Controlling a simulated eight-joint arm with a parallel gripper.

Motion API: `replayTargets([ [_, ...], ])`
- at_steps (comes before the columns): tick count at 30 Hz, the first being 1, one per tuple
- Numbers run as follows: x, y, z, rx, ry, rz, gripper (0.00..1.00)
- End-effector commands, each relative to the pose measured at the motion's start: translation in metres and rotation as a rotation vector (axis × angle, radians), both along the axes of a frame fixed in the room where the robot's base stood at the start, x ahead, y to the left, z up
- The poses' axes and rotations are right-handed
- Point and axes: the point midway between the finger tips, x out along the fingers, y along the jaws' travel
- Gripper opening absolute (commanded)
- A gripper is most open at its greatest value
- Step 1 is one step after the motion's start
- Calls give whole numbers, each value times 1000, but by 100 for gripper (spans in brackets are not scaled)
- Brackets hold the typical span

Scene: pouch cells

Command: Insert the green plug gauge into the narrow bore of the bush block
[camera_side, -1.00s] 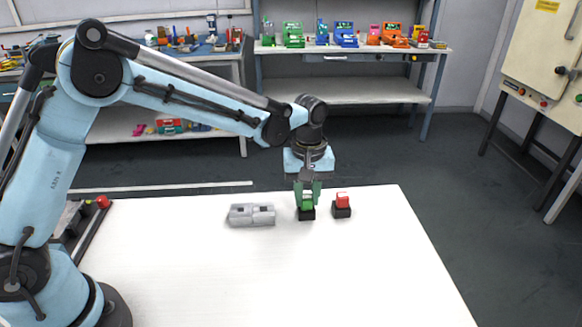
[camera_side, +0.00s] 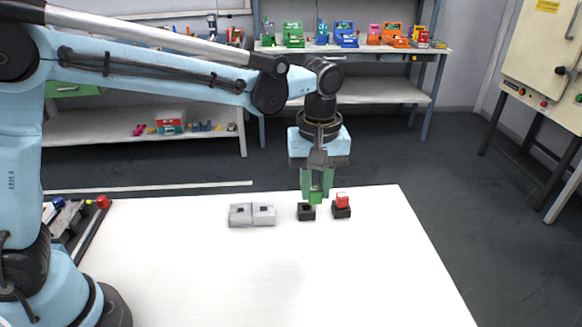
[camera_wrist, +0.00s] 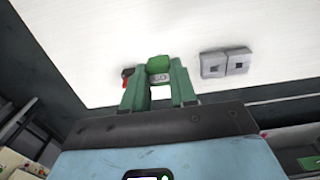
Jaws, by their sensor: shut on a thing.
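My gripper (camera_side: 317,190) has green fingers and is shut on the green plug gauge (camera_side: 316,198), holding it above the table. In the wrist view the plug gauge (camera_wrist: 159,65) shows between the fingertips. The grey bush block (camera_side: 252,223) lies on the table to the left of the gripper, with two dark bores in its top. It also shows at the right in the wrist view (camera_wrist: 226,72). Which bore is narrower I cannot tell. The gauge is apart from the block. The black holder (camera_side: 306,217) below the gauge is empty, with a dark opening on top.
A red plug (camera_side: 342,200) stands in a second black holder (camera_side: 342,213), close to the right of the empty one. The white table (camera_side: 200,280) is clear in front. A dark tray (camera_side: 75,230) sits at the table's left edge, beside my base.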

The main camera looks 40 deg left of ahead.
Motion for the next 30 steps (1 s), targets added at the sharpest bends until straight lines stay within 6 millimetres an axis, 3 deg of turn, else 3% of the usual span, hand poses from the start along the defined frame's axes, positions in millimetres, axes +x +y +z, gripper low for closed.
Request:
replayTargets([
  [6,-21,-24,19,0,0,-2,0],
  [11,-26,-18,24,0,0,43,0],
  [14,-25,6,23,0,0,140,0],
  [21,-32,95,16,1,1,497,0],
  [24,-39,123,13,1,1,624,0],
  [30,-50,154,10,1,1,769,0],
])
